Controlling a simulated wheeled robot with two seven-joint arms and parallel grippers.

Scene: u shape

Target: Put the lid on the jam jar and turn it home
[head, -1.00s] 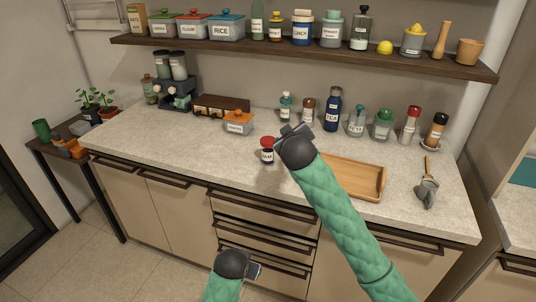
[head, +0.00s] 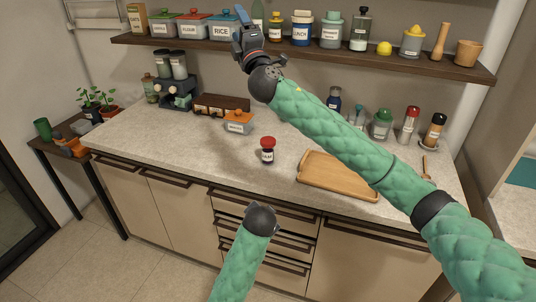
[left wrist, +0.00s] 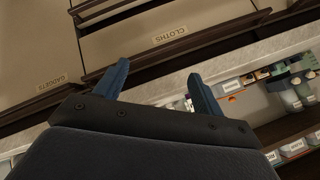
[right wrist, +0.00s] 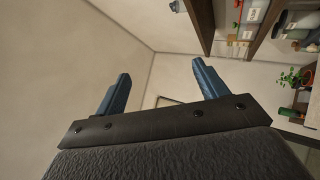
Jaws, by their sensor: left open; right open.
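The jam jar (head: 267,156) stands upright on the counter, left of the wooden tray. A red lid (head: 268,142) sits on top of it; I cannot tell how tightly it is seated. My right gripper (head: 241,22) is raised high in front of the shelf, up and to the left of the jar, well clear of it. It is open and empty, as its wrist view (right wrist: 160,76) shows. My left gripper is low in front of the drawers, its fingers mostly hidden in the head view. In the left wrist view (left wrist: 160,82) it is open and empty.
The wooden tray (head: 338,178) lies right of the jar. An orange-lidded container (head: 239,122) stands behind left. Several bottles and jars stand along the back right, partly behind my right arm. The shelf (head: 385,58) above carries containers close to my right gripper. Counter around the jar is clear.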

